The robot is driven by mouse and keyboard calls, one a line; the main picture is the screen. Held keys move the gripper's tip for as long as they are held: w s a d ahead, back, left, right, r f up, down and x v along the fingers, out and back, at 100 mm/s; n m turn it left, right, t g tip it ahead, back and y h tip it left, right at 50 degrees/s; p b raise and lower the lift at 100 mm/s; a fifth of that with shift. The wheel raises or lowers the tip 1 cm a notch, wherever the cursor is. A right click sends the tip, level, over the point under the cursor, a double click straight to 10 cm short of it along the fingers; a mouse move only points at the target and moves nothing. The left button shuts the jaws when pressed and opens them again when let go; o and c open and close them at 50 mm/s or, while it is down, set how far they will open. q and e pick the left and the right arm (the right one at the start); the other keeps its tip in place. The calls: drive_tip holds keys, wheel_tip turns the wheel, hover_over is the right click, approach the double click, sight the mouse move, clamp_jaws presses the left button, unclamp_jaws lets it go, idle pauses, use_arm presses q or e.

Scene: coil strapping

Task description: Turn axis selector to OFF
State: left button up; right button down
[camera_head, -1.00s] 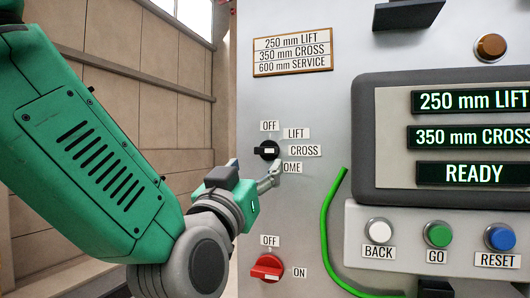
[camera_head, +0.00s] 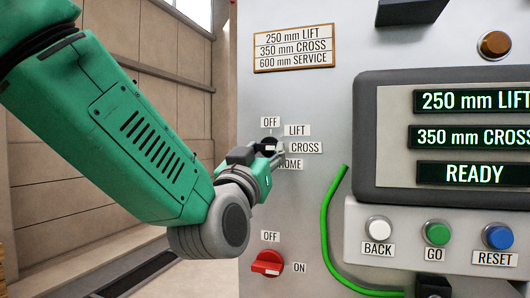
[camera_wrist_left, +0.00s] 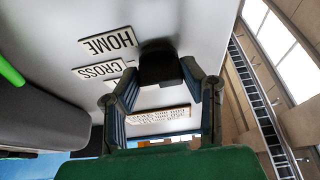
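The axis selector (camera_head: 268,144) is a small black knob with a white mark on the grey panel. The labels OFF (camera_head: 270,122), LIFT (camera_head: 297,130), CROSS (camera_head: 306,147) and HOME (camera_head: 290,164) stand around it. The white mark seems to point right, toward CROSS, but my gripper partly covers the knob. My left gripper (camera_head: 275,154) is at the selector. In the left wrist view the black knob (camera_wrist_left: 160,66) lies between the spread fingers of my left gripper (camera_wrist_left: 160,78). I cannot tell whether both fingers touch it. My right gripper is not in view.
Below is a red knob (camera_head: 267,263) with OFF and ON labels. A green cable (camera_head: 326,225) runs down the panel to the right. Further right are the BACK (camera_head: 378,229), GO (camera_head: 437,233) and RESET (camera_head: 499,237) buttons under a display reading READY (camera_head: 474,173).

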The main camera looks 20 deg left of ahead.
use_arm(q)
drive_tip(key=n+y+b, duration=0.1)
drive_tip(key=n, duration=0.1)
drive_tip(key=n+y+b, duration=0.1)
drive_tip(key=n+b, duration=0.1)
drive_tip(key=n, duration=0.1)
drive_tip(key=shift+d+f+y, duration=0.1)
drive_tip(key=shift+f+y, duration=0.05)
drive_tip(key=shift+y, duration=0.25)
drive_tip(key=n+g+y+b, duration=0.1)
drive_tip(key=n+b, duration=0.1)
drive_tip(key=n, duration=0.2)
drive_tip(key=shift+y, duration=0.4)
drive_tip(key=n+g+y+b, duration=0.1)
drive_tip(key=n, duration=0.2)
drive_tip(key=shift+d+n+y+b, duration=0.1)
drive_tip(key=shift+n+y+b, duration=0.2)
drive_tip(key=shift+n, duration=0.1)
drive_tip(key=n+g, duration=0.1)
drive_tip(key=n, duration=0.1)
drive_tip(key=n+y+b, duration=0.1)
drive_tip(key=n, duration=0.2)
drive_tip(key=shift+d+r+g, duration=0.1)
drive_tip(key=shift+r+g, duration=0.1)
drive_tip(key=shift+g, duration=0.2)
drive_tip(key=n+g+b, duration=0.1)
drive_tip(key=n, duration=0.3)
drive_tip(key=shift+g, duration=0.4)
drive_tip(key=shift+n, duration=0.4)
